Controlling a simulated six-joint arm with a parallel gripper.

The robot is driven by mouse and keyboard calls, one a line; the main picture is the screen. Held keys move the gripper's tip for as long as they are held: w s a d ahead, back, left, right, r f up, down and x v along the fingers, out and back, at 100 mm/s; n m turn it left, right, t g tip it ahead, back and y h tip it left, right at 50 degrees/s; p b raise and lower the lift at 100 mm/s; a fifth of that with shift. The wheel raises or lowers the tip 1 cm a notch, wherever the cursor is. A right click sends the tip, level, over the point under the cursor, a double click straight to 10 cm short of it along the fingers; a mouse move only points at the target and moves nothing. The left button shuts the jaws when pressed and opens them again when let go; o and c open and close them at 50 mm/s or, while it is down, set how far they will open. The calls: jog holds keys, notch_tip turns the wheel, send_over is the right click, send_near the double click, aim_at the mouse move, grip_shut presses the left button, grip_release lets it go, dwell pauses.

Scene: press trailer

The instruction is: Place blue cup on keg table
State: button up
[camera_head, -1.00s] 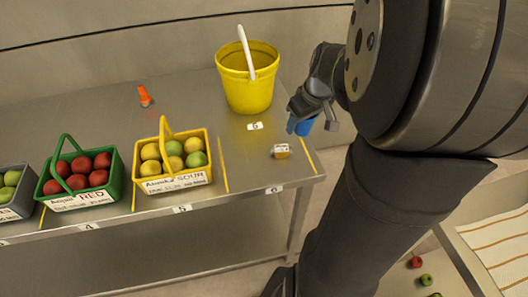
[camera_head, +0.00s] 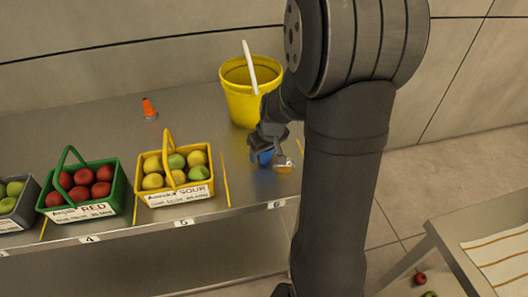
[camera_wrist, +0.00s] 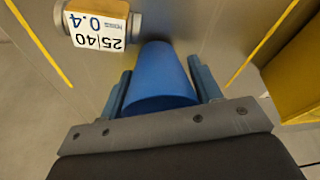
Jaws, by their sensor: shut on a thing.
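The blue cup (camera_head: 265,157) is low over the grey metal table (camera_head: 237,165), just left of a small labelled object. In the wrist view the blue cup (camera_wrist: 160,80) fills the space between the two blue-grey fingers. My gripper (camera_head: 264,147) is shut on the cup; it also shows in the wrist view (camera_wrist: 163,88). Whether the cup's bottom touches the metal is hard to tell. No table in view is marked as the keg table.
The small labelled object (camera_head: 284,164) stands close to the cup; its label (camera_wrist: 100,22) shows in the wrist view. A yellow bucket (camera_head: 243,104) stands behind, and a yellow basket (camera_head: 176,197) with fruit stands left. A striped cloth (camera_head: 500,250) lies at the right.

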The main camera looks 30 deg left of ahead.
jog(key=shift+f, duration=0.25)
jog(key=shift+f, duration=0.1)
jog(key=o, duration=0.9)
jog(key=shift+o, duration=0.2)
jog(key=shift+o, duration=0.3)
jog(key=v, duration=1.2)
